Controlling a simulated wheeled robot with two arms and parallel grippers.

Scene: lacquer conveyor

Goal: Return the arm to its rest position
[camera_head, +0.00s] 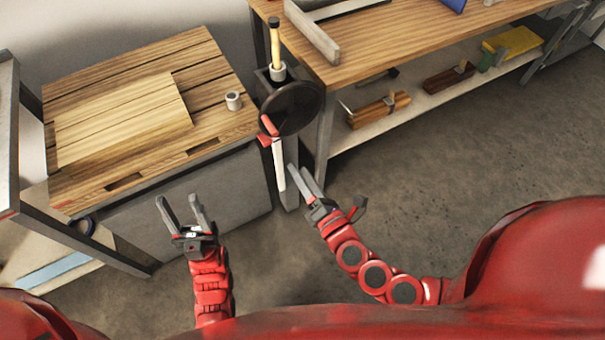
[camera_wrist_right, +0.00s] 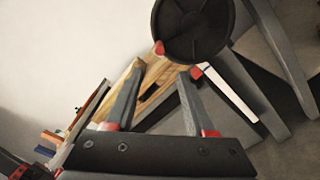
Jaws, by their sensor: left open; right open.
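My left gripper (camera_head: 182,212) is open and empty, in front of the grey cabinet under the wooden workbench. My right gripper (camera_head: 299,178) is open and empty, beside the grey post between the two benches. It also shows in the right wrist view (camera_wrist_right: 163,68), with its two fingers spread apart. Both of my arms are red and reach forward over the floor.
A round dark dish (camera_head: 291,107) stands between the wooden workbench (camera_head: 215,75) and the long bench (camera_head: 385,40). A red-and-white tool (camera_head: 278,165) hangs at its front, near my right gripper. A small cup (camera_head: 233,101) sits on the workbench. The floor (camera_head: 430,180) at right is clear.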

